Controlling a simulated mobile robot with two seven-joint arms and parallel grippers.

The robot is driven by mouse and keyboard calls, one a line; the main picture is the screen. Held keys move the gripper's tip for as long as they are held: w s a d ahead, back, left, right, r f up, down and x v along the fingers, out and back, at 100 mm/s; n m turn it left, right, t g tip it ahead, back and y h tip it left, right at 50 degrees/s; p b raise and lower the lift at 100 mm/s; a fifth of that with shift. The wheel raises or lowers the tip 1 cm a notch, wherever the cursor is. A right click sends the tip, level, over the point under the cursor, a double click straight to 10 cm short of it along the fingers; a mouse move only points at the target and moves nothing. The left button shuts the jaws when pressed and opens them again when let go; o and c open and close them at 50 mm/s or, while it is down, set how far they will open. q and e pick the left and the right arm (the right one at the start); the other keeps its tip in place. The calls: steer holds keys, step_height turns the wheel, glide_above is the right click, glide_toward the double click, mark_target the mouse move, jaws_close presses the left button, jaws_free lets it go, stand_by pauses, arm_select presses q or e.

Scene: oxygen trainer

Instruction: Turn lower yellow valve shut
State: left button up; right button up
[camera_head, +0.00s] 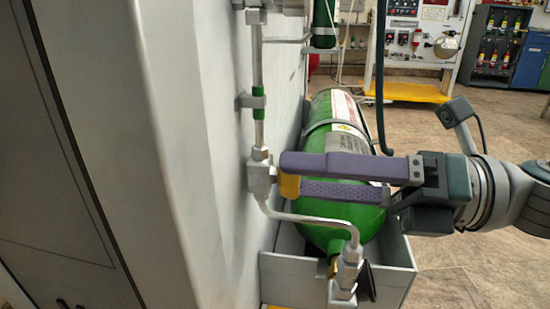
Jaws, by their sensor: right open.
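The lower yellow valve (289,187) is a small yellow handle on the right side of a silver pipe fitting (261,172), beside the grey cabinet wall. Its upper part is hidden by a finger of my right gripper (291,174). That gripper reaches in from the right with its purple fingers level, one above the other. The fingers are open, with their tips at the valve. The upper finger passes in front of the handle, and the lower finger lies just right of it. I cannot tell if they touch it. My left gripper is not in view.
A green cylinder (313,207) lies in a grey tray (393,264) behind and below my right gripper. A bent silver pipe (310,219) runs close under the fingers. The grey cabinet (170,150) fills the left. Open floor (480,270) is at right.

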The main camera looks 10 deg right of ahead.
steer(key=v, duration=0.9)
steer(key=shift+d, duration=0.2)
steer(key=shift+r, duration=0.1)
